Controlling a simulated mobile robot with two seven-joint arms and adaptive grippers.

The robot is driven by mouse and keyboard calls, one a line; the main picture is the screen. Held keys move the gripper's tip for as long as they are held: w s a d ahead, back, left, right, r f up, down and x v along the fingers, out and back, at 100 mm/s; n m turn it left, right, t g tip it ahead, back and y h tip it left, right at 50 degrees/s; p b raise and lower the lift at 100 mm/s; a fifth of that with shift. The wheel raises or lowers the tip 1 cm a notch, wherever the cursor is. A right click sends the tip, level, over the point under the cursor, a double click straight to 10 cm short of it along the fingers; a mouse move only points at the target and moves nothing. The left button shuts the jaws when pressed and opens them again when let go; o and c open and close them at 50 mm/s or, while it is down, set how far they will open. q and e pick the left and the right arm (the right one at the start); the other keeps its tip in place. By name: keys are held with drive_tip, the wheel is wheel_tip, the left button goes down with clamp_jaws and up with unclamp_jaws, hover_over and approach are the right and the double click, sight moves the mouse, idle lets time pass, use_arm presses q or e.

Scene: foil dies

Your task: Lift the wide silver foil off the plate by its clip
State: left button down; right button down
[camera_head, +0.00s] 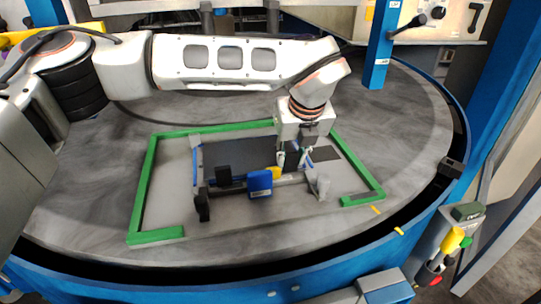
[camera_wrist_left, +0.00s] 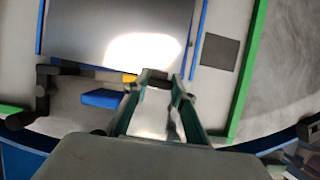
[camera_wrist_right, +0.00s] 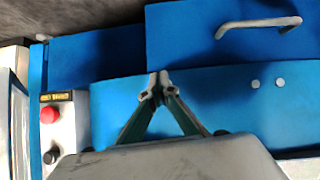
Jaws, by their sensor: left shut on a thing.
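The wide silver foil (camera_wrist_left: 80,30) lies on the pale plate (camera_wrist_left: 225,12) between blue rails, with a bright glare in the left wrist view. In the head view the foil (camera_head: 240,152) looks dark grey. My left gripper (camera_head: 293,158) comes down from above at its near edge. In the left wrist view its fingers (camera_wrist_left: 156,82) are closed around a small dark clip (camera_wrist_left: 155,73) at that edge; the fingers partly hide it. My right gripper (camera_wrist_right: 160,84) is shut and empty, seen only in the right wrist view, above a blue surface.
A yellow piece (camera_head: 274,172) and a blue block (camera_head: 260,184) sit close to the left gripper. A bar with black brackets (camera_head: 203,205) runs along the near side. A green border (camera_head: 146,190) surrounds the plate. A handle (camera_wrist_right: 258,25) and a red button (camera_wrist_right: 49,114) are near the right gripper.

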use_arm(q)
drive_tip(key=shift+s+d+f, duration=0.15)
drive_tip(key=shift+f, duration=0.05)
